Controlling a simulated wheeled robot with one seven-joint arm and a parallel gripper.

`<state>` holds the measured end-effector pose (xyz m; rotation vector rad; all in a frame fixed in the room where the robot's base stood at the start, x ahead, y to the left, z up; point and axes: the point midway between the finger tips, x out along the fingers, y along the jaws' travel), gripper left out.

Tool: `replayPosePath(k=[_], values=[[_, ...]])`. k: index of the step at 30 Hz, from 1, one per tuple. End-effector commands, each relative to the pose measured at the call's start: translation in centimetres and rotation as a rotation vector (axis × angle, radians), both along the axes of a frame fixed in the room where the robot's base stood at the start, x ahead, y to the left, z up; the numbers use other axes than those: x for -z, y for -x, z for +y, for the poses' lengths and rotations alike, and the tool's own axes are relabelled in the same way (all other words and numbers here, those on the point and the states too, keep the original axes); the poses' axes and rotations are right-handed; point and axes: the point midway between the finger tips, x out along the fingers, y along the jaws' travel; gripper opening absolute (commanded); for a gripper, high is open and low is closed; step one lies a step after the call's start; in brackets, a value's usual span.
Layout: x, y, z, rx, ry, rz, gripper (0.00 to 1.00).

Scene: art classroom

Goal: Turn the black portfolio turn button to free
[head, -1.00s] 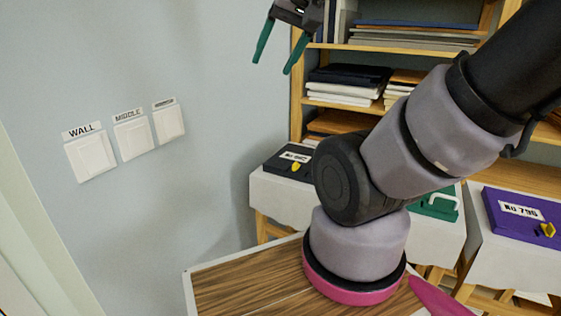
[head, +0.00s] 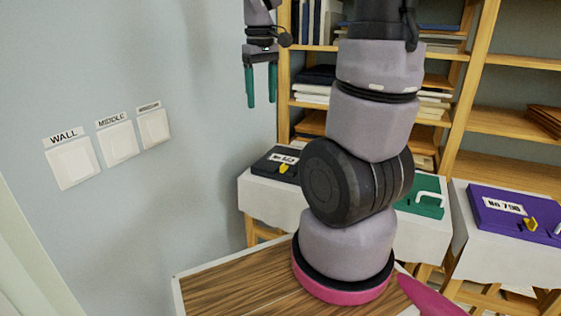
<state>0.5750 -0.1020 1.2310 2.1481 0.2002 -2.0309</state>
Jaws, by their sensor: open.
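The black portfolio (head: 264,164) lies on a white-covered stand at the back, close to the wall. It has a white label and a yellow turn button (head: 284,169) near its front edge. My arm hides the right part of the portfolio. My gripper (head: 261,104) hangs with its two green fingers pointing down and apart, with nothing between them. In the picture it is above the black portfolio and clear of it.
A green portfolio (head: 424,195) and a purple portfolio (head: 514,212) lie on stands to the right. A wooden shelf (head: 497,121) with books and boards stands behind. Three white switches, one of them the wall switch (head: 73,163), are on the left wall.

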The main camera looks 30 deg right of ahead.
Motion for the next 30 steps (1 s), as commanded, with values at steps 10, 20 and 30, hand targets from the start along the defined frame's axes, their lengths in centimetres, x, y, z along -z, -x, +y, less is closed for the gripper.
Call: replayPosePath(k=[10,20,30], values=[[9.4,-4.7,-3.1,-0.356,0.140,0.353,0.68],[12.5,-4.9,-4.1,-0.429,0.159,0.426,0.68],[18.2,-2.9,-5.6,-0.427,0.158,0.427,0.68]])
